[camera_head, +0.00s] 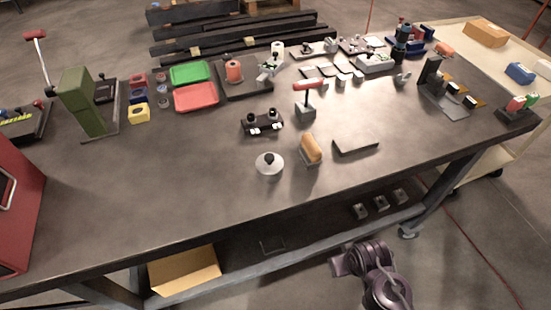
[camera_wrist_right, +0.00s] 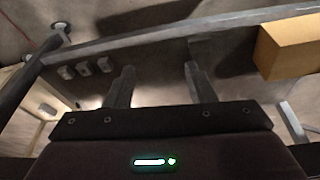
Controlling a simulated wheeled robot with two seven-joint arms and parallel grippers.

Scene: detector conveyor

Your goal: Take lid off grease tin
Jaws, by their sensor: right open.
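My right arm shows low in front of the bench, right of the tin. My right gripper (camera_wrist_right: 160,85) is open and empty in the right wrist view, with its two fingers apart below bench level. The tin is not in the wrist view. My left gripper is not in view.
A wooden-handled block (camera_head: 311,149) and a dark flat plate (camera_head: 355,146) lie right of the tin. The front left benchtop is clear. A cardboard box (camera_head: 185,270) sits on the lower shelf.

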